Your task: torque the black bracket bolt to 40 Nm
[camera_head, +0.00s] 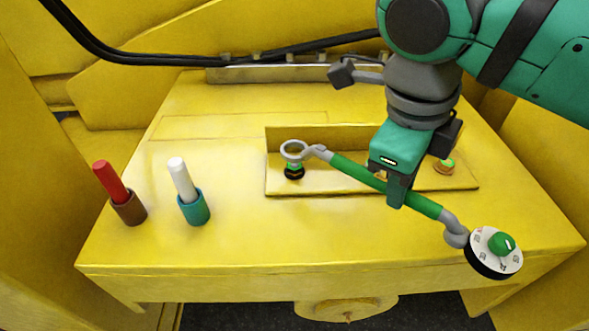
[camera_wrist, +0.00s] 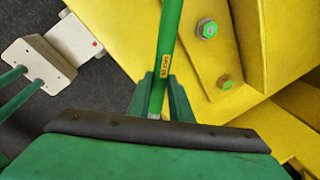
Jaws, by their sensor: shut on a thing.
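My gripper (camera_head: 396,192) is shut on the green handle of a torque wrench (camera_head: 350,170), which slants from upper left to lower right. The handle also shows in the wrist view (camera_wrist: 170,35), between the fingers (camera_wrist: 155,100). The wrench's grey ring end is at the black bolt (camera_head: 294,173), which has a green top. The ring appears just above the bolt; I cannot tell whether it touches. A white dial with a green knob (camera_head: 502,243) is at the wrench's other end, near the table's front right edge. Its setting is too small to read.
An orange bolt (camera_head: 444,167) stands at the right of the bracket (camera_head: 345,185). Another fastener is mostly hidden behind my gripper. A red marker (camera_head: 107,178) in a brown cup and a white marker (camera_head: 182,178) in a teal cup stand left. The front middle of the table is clear.

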